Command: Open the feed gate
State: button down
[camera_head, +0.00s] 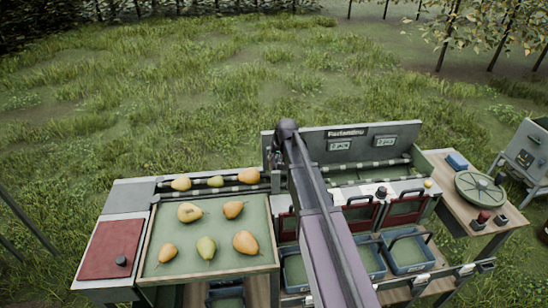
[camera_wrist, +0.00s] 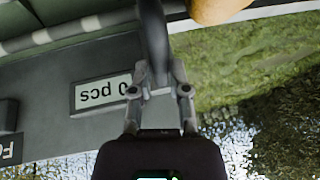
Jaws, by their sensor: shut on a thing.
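My gripper (camera_wrist: 161,80) is shut on a dark grey bar (camera_wrist: 153,35), which looks like part of the feed gate. The bar runs up between the fingers, beside the panel with the "0 pcs" label (camera_wrist: 103,92). In the head view my gripper (camera_head: 275,158) is at the left end of the sorting machine (camera_head: 400,130), where the row of pears ends. My arm hides most of the gate there, so I cannot tell how far it is open. A pear (camera_wrist: 218,8) shows at the top edge of the wrist view, close to the bar.
Several more lie on the green tray (camera_head: 185,245). Blue crates (camera_head: 408,265) stand below the red gates (camera_head: 405,208). A side table (camera_head: 450,190) with a round green lid (camera_head: 480,187) is at right.

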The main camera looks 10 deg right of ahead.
jog(key=shift+w+r+p, duration=0.1)
jog(key=shift+r+p, duration=3.55)
jog(key=shift+r, duration=0.05)
jog(key=c, duration=0.6)
grip_release()
jog(key=shift+f, duration=0.2)
